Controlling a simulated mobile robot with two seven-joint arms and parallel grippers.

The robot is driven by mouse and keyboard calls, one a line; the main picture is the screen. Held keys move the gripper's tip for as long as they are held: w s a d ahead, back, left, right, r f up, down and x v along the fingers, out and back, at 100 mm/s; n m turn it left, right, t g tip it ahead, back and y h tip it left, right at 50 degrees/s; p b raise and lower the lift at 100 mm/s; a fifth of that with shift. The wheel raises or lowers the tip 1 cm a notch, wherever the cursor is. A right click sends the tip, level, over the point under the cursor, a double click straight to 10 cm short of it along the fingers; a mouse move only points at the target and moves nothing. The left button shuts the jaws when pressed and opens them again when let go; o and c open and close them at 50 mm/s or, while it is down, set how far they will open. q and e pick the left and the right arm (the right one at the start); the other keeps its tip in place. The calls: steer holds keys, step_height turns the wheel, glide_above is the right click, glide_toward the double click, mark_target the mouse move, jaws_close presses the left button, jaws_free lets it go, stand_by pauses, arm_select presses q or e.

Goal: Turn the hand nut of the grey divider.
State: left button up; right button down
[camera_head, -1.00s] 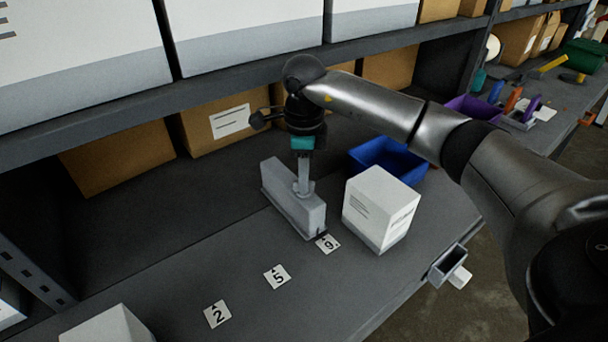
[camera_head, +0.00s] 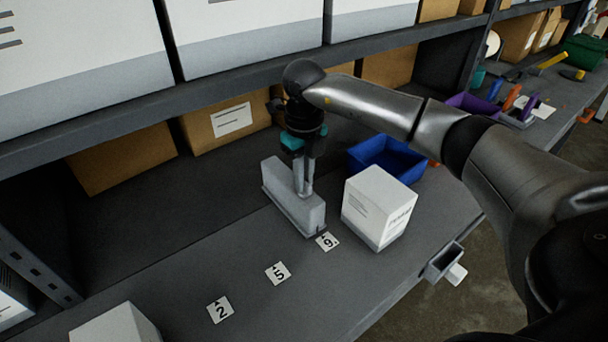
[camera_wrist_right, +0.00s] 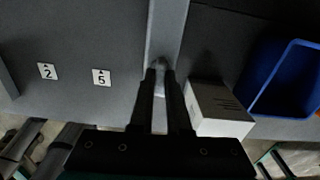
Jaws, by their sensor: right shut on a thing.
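The grey divider (camera_head: 283,197) is a long upright block standing on the grey shelf board, its near end close to the label marked 9. It also shows as a pale strip in the right wrist view (camera_wrist_right: 168,35). My right gripper (camera_head: 304,192) points down at the divider's near part. Its fingers are shut on the hand nut, which they mostly hide. In the right wrist view the fingertips (camera_wrist_right: 160,72) meet over the divider. My left gripper is not in view.
A white box (camera_head: 378,207) stands close to the right of the divider, with a blue bin (camera_head: 412,166) behind it. Number labels 2 (camera_head: 220,309), 5 (camera_head: 278,272) and 9 (camera_head: 327,241) lie along the front.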

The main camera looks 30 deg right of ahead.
steer(key=shift+m, duration=0.4)
steer(key=c, duration=0.9)
jaws_free()
steer(key=shift+n, duration=0.3)
